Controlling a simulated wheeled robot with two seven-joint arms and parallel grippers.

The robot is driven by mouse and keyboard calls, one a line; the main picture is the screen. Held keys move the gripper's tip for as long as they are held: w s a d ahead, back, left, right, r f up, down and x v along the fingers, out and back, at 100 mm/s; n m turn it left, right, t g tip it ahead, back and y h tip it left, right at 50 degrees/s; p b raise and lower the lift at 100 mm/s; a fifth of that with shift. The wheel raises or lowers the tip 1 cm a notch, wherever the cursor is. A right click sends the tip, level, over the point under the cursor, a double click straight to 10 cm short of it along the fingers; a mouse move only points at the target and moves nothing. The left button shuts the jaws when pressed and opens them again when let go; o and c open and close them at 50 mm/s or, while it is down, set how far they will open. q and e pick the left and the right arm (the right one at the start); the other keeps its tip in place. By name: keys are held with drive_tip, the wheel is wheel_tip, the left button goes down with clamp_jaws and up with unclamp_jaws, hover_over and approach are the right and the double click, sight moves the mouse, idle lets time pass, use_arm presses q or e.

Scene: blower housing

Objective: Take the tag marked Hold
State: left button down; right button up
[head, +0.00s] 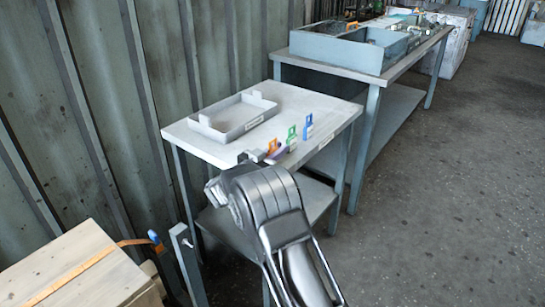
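Three small tags stand in a row along the right front edge of a small table (195,140): an orange tag (272,146), a green tag (292,134) and a blue tag (308,120). Their markings are too small to read, so I cannot tell which says Hold. My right gripper (256,156) is at the table's front edge, close beside the orange tag. My own arm hides most of the gripper, and I cannot tell whether its fingers are open or touch the tag. My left gripper is not in view.
A shallow grey tray (234,118) lies on the small table, left of the tags. A longer bench (345,72) with a blue-grey bin (335,52) stands behind it. A wooden crate (75,270) is at lower left. The floor (450,200) on the right is clear.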

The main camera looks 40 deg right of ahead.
clamp_jaws()
wheel_tip(320, 180, up, 10)
drive_tip(key=p, duration=0.1)
idle(0.6)
drive_tip(key=shift+a, duration=0.15)
idle(0.5)
